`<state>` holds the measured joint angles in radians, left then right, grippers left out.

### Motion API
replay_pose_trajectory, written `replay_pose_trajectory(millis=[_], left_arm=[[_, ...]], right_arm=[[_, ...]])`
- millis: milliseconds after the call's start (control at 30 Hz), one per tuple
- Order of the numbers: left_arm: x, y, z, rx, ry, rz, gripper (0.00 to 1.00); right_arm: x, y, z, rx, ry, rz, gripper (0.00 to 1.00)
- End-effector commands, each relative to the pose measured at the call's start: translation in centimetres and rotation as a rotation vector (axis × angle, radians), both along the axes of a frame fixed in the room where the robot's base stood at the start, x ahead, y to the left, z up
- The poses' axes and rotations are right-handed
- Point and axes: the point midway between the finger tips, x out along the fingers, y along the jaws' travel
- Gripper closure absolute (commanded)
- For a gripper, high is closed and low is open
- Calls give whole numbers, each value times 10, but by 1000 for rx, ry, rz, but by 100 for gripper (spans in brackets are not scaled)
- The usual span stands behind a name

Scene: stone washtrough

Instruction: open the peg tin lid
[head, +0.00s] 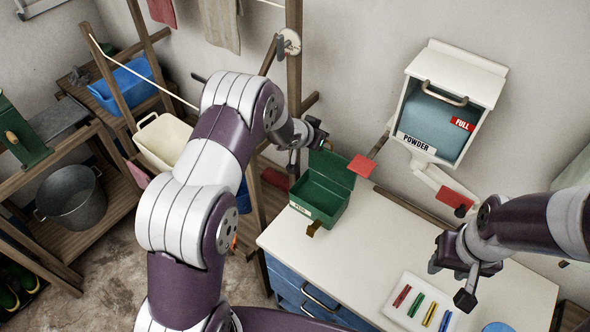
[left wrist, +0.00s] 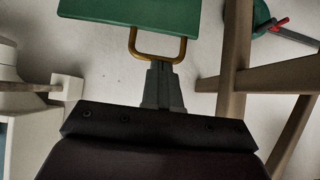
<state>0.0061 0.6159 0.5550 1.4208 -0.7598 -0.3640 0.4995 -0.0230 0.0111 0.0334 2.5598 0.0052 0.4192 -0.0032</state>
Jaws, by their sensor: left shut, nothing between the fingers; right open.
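The green peg tin (head: 318,208) sits at the back left of the white worktop. Its lid (head: 333,168) stands raised at the back of the tin, and the inside shows. A brass piece (head: 314,229) is at the tin's front. My left gripper (head: 308,137) is above the raised lid's top edge. In the left wrist view, the shut fingers (left wrist: 163,72) overlap a brass loop (left wrist: 158,55) on the green lid (left wrist: 145,15); I cannot tell whether they touch it. My right gripper (head: 450,282) is open and empty above the worktop's right side.
A white tray (head: 397,314) with several coloured pegs lies near my right gripper. A powder box (head: 440,105) with a red FULL label hangs on the wall above. The worktop's middle (head: 365,245) is clear. Wooden shelves stand left.

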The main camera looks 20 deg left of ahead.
Motion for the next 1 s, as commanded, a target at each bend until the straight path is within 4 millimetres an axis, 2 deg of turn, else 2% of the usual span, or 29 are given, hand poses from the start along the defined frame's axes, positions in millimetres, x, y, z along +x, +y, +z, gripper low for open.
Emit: replay_pose_trajectory(millis=[100,433,1000], left_arm=[[6,-3,0,0,5,-1,100],[20,-8,0,-1,1,-1,100],[23,-8,0,-1,-1,-1,100]], right_arm=[[0,0,9,0,0,0,57],[0,0,17,0,0,0,57],[0,0,18,0,0,0,57]])
